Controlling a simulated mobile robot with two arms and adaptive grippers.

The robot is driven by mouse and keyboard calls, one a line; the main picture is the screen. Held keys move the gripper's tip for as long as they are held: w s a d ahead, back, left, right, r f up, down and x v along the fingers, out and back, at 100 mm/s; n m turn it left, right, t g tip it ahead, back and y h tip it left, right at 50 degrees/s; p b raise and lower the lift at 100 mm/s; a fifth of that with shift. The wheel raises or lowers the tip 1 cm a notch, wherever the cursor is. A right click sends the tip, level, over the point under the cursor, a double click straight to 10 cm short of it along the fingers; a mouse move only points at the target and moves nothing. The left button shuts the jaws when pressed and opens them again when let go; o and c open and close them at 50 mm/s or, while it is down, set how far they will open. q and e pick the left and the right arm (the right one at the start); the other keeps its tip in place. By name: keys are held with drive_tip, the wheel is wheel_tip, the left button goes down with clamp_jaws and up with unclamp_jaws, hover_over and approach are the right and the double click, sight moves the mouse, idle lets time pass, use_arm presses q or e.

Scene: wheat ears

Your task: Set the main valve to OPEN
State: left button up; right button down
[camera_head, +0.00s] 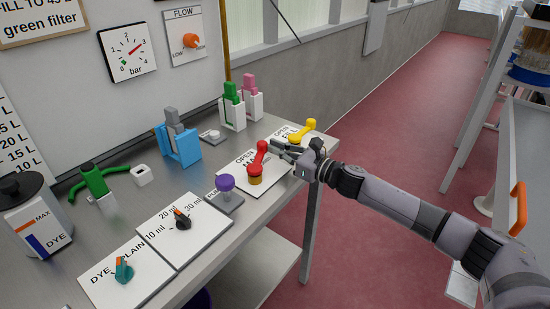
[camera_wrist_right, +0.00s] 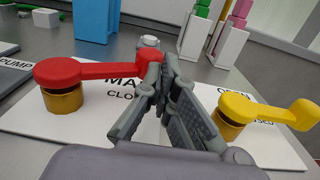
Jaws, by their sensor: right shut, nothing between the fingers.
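The main valve is a red lever (camera_head: 262,152) on a gold base (camera_head: 255,180), set on a white plate (camera_head: 232,180) marked OPEN and MA. In the head view the lever points away toward the back. In the right wrist view the red lever (camera_wrist_right: 100,70) points right, its free end close beside my fingers, with part of a CLO label below it. My right gripper (camera_head: 277,149) is shut and empty, just right of the lever's free end; I cannot tell if they touch. It also shows in the right wrist view (camera_wrist_right: 165,65). My left gripper is not in view.
A yellow lever (camera_head: 304,127) on the FILL plate stands just behind and right of my gripper. A purple knob (camera_head: 225,183) is left of the red valve. Green and pink blocks (camera_head: 232,105) stand behind. The table's right edge is close; open floor lies beyond.

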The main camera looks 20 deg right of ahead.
sight(263, 145)
drive_tip(key=shift+x, duration=1.25)
drive_tip(key=shift+w+a+r, duration=0.1)
drive_tip(key=shift+w+a, duration=0.35)
drive_tip(key=shift+a, duration=0.25)
